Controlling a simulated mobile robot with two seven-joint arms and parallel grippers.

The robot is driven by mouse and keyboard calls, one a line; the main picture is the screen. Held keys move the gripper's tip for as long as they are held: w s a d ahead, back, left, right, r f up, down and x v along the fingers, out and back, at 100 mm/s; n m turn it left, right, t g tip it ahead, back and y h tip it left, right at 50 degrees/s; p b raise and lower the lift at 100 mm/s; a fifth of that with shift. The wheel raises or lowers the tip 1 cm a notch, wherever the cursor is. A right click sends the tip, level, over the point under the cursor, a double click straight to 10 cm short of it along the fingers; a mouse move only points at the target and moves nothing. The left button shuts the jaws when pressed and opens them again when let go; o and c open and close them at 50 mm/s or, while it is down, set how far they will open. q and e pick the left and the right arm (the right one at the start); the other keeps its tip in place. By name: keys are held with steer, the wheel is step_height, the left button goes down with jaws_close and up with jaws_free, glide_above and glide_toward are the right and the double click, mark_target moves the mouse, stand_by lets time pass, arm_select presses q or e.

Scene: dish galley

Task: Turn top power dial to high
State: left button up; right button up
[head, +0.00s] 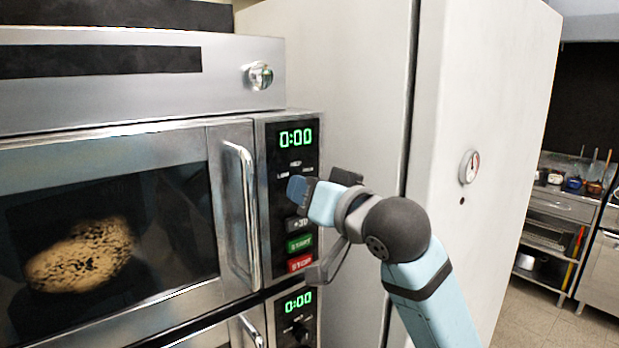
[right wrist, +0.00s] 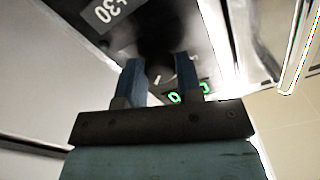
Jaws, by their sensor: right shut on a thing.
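The upper microwave (head: 221,135) has a black control panel with a green 0:00 display (head: 296,137). Small power labels sit below the display. My right gripper (head: 318,185) is at the panel between the display and the +30 button (head: 297,224), and it hides the top power dial in the head view. In the right wrist view the two blue fingers (right wrist: 158,65) are shut on the dark top power dial (right wrist: 156,45), one on each side. The dial's exact setting cannot be read. My left gripper is not in view.
A green START button (head: 299,244) and a red STOP button (head: 299,263) are below the gripper. A vertical door handle (head: 243,215) is just left of the panel. A lower microwave also shows a 0:00 display (head: 298,302). A tall pale cabinet (head: 490,90) stands on the right.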

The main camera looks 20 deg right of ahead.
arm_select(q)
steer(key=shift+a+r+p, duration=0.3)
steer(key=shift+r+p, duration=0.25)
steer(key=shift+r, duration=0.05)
arm_select(e)
steer(key=shift+m, duration=0.9)
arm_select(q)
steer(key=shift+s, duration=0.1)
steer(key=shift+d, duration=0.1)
arm_select(e)
steer(key=o, duration=0.9)
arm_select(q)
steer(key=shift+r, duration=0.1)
arm_select(e)
steer(key=shift+o, duration=0.2)
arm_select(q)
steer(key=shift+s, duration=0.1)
